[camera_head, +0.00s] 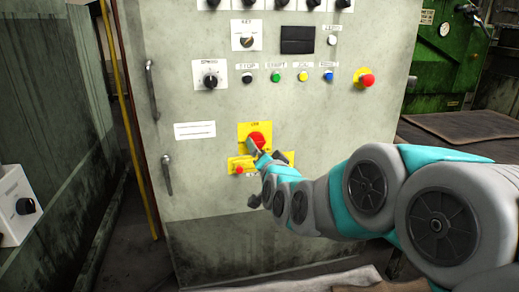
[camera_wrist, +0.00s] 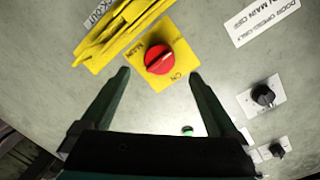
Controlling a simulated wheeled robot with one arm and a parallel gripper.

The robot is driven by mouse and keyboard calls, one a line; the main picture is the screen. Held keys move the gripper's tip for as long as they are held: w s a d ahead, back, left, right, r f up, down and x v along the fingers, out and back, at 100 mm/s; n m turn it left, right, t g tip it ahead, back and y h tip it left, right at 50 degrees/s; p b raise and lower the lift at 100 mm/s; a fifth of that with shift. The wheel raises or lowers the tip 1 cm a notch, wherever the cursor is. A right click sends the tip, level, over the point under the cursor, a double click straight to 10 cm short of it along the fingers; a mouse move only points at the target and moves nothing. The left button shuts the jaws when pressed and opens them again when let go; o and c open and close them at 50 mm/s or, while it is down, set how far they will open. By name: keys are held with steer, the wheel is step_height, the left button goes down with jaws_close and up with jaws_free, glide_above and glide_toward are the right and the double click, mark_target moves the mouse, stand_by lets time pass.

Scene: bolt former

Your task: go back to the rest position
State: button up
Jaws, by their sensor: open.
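My gripper (camera_wrist: 159,77) is open in the wrist view, its two dark fingers spread apart with nothing between the tips. The red rotary main switch (camera_wrist: 159,58) on its yellow plate (camera_wrist: 182,72) lies just beyond the fingertips, apart from them in that view. In the head view my gripper (camera_head: 268,156) is at the lower right of the red switch (camera_head: 258,139), close in front of the cabinet. My arm reaches in from the right, and the gripper hides part of the yellow plate. Whether a finger touches the switch cannot be told from the head view.
The grey cabinet (camera_head: 205,140) carries a black speed knob (camera_head: 210,80), a row of coloured buttons and a red emergency stop (camera_head: 366,79). Two handles (camera_head: 167,174) stick out on its left. A yellow lockout bar (camera_wrist: 122,30) sits beside the switch. Floor lies open at left.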

steer(key=shift+s+d, duration=0.15)
steer(key=shift+s, duration=0.35)
steer(key=s+d+f+n+g+h+p, duration=0.1)
steer(key=s+d+f+g, duration=0.3)
steer(key=s, duration=0.3)
steer(key=s+d+f+n+g+h+p, duration=0.1)
steer(key=s+d+f+n+g, duration=0.2)
steer(key=s, duration=0.4)
steer(key=s+d+f+g+h+p, duration=0.1)
steer(key=s+d+f+g, duration=0.35)
steer(key=s, duration=0.25)
steer(key=s+d+g, duration=0.3)
steer(key=s, duration=0.8)
steer(key=s+d+n+g+h+p, duration=0.1)
steer(key=s+d+g, duration=0.2)
steer(key=s, duration=0.9)
steer(key=shift+d+f+n+h, duration=0.25)
steer(key=shift+d+n+h, duration=0.05)
steer(key=shift+d, duration=0.15)
steer(key=shift+g, duration=0.25)
steer(key=shift+c, duration=0.2)
